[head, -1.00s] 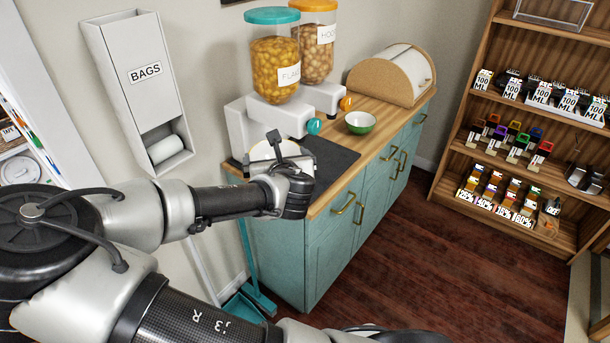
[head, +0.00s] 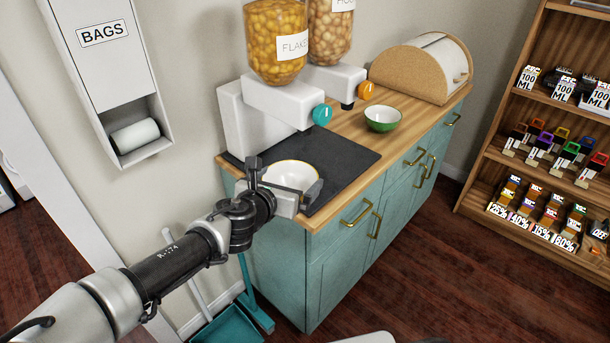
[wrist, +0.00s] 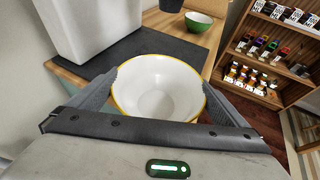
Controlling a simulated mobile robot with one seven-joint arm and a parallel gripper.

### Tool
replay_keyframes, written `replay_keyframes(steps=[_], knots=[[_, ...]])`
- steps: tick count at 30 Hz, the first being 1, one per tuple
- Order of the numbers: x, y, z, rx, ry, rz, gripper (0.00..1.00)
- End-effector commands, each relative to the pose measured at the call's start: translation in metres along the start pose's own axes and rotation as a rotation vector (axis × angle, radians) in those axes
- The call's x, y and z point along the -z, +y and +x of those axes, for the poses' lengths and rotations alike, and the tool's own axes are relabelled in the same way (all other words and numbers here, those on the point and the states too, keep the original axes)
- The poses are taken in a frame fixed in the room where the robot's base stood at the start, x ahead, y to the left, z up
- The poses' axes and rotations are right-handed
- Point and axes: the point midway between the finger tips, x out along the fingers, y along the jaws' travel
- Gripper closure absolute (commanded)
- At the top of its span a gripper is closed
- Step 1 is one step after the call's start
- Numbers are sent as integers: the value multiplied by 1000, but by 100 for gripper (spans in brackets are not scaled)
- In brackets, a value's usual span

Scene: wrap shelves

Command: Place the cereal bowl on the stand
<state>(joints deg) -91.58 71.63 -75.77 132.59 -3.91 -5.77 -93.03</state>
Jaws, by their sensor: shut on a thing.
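A white cereal bowl with a yellow rim (head: 292,176) is held in my gripper (head: 287,184) at the near left end of the counter. In the wrist view the bowl (wrist: 157,88) sits upright between the two fingers of my gripper (wrist: 158,95), which press on its sides. The bowl looks empty. It overlaps the near edge of a dark mat (head: 345,157) in the picture; I cannot tell whether it touches it. The white dispenser stand (head: 240,122) with the flakes container (head: 277,40) rises behind the mat. The teal knob (head: 322,114) is above the mat.
A second dispenser with an orange knob (head: 366,90) stands beside the first. A green bowl (head: 382,118) and a bread box (head: 420,68) are further along the wooden counter (head: 348,123). A bag holder (head: 112,75) hangs on the left wall. A dustpan (head: 230,327) is on the floor.

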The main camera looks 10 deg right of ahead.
Motion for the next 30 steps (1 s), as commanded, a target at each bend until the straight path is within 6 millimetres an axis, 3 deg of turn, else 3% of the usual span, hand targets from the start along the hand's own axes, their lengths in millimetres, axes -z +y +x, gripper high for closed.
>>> replay_keyframes(steps=[3, 9, 19, 24, 30], knots=[[-9, -2, 34, 3, -1, 9, 36], [-28, -1, 74, 2, -1, 5, 36], [-40, 0, 98, 0, -1, 2, 36], [-11, 0, 108, -2, 0, 1, 36], [-7, 0, 109, -1, -1, 0, 36]])
